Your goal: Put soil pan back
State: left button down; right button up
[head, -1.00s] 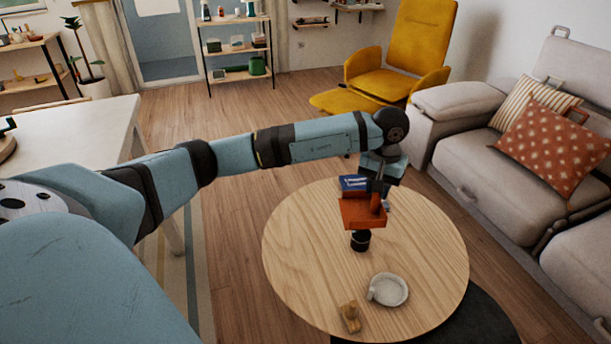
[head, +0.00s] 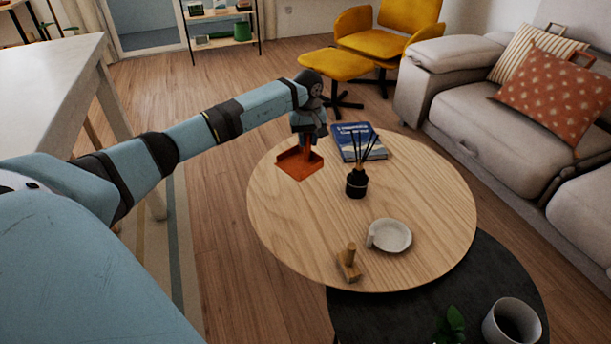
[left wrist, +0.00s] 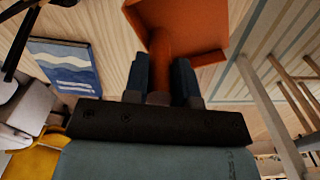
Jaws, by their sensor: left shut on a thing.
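The soil pan is an orange-red dustpan-like tray (head: 298,166) in the head view, above the left edge of the round wooden table. My left gripper (head: 307,136) is shut on its handle. In the left wrist view the pan (left wrist: 190,25) spreads out beyond the fingers, and its handle sits between the two fingers of the gripper (left wrist: 160,75). The pan looks empty in the head view. Whether it touches the table top is hard to tell. My right gripper is not in view.
The round table (head: 420,215) holds a blue book (head: 358,143), a black reed diffuser (head: 356,184), a white dish (head: 390,236) and a small wooden object (head: 348,263). A lower dark table (head: 400,315) bears a white pot (head: 511,323). A white table (head: 50,85) stands left.

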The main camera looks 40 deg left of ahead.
aim_at(308, 160)
pick_arm(q)
notch_tip(308, 160, down, 6)
jog(key=shift+r+b, duration=0.2)
jog(key=shift+b, duration=0.6)
notch_tip(308, 160, down, 4)
jog(key=shift+f+b, duration=0.15)
jog(key=shift+b, duration=0.55)
notch_tip(308, 160, down, 5)
jog(key=shift+r+b, duration=0.2)
jog(key=shift+b, duration=0.7)
jog(key=shift+f, duration=0.1)
jog(key=c, duration=1.4)
grip_release()
jog(key=shift+f, duration=0.1)
jog(key=o, duration=0.5)
jog(key=shift+c, duration=0.2)
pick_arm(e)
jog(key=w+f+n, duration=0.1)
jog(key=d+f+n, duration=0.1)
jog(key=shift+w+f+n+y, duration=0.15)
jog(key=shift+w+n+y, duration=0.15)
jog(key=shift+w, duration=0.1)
